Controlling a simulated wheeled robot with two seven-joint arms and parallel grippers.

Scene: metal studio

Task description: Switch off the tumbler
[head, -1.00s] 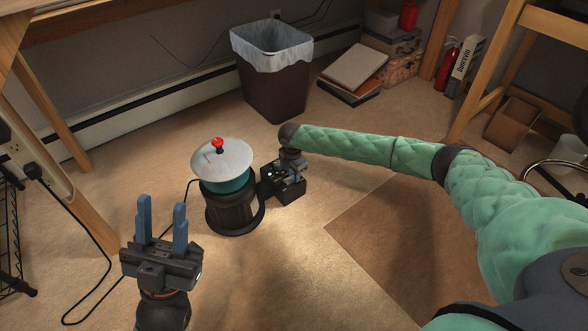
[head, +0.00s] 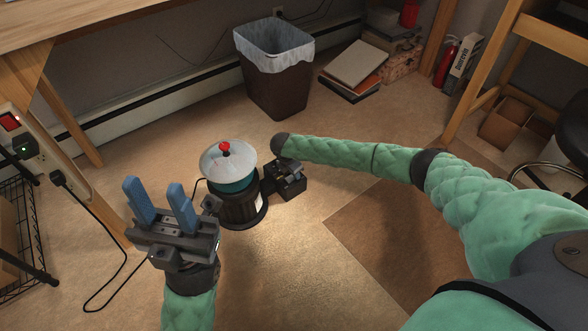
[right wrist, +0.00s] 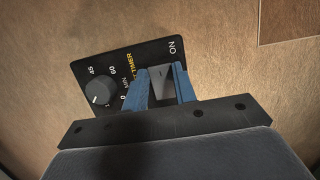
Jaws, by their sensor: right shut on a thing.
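The tumbler (head: 236,208) stands on the floor in the head view, with a dark base, a teal drum, a pale lid and a red knob. Its black control box (right wrist: 118,66) shows in the right wrist view, with a timer dial (right wrist: 97,92) and a grey switch (right wrist: 160,84) near the word ON. My right gripper (right wrist: 161,69) is shut on the switch, one blue finger on each side. In the head view the right gripper (head: 287,178) is small and dark over the box. My left gripper (head: 157,192) is open and empty, left of the tumbler.
A lined waste bin (head: 275,85) stands behind the tumbler. A power strip (head: 28,148) with a red switch is on the table leg at left, and a black cord (head: 122,240) loops on the floor. A wire rack (head: 20,235) stands left.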

